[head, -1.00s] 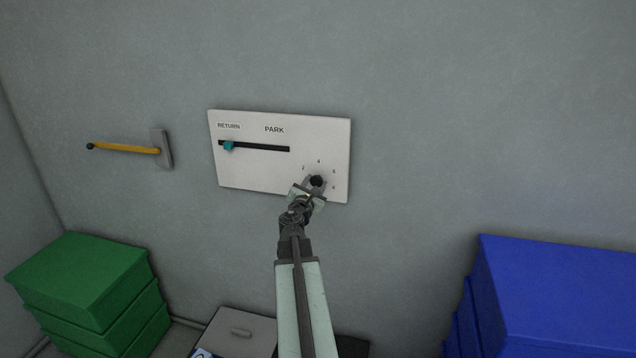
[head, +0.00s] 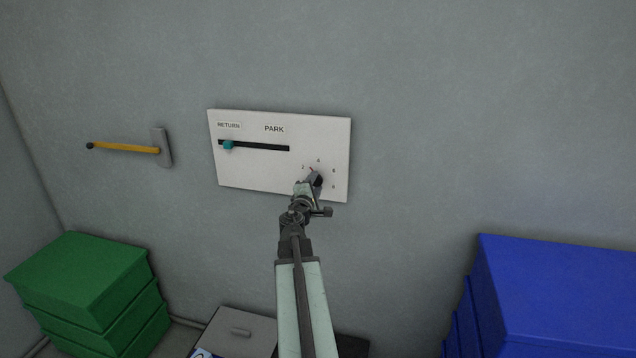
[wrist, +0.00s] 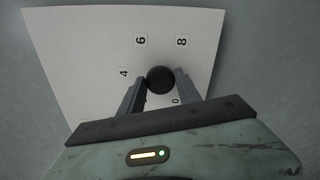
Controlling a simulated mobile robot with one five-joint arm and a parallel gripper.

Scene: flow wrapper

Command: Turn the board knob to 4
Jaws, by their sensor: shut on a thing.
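The white board (head: 250,171) is on the wall, with a dark round knob (head: 318,182) near its lower right corner. That view shows 4, 6, 8 and 0, turned sideways. In the head view my gripper (head: 311,182) partly covers the knob.
The board also has a slot with a teal slider (head: 228,145) at its left end, under RETURN. Green boxes (head: 85,275) stand low left, blue boxes (head: 560,290) low right, and a grey lidded box (head: 235,333) below.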

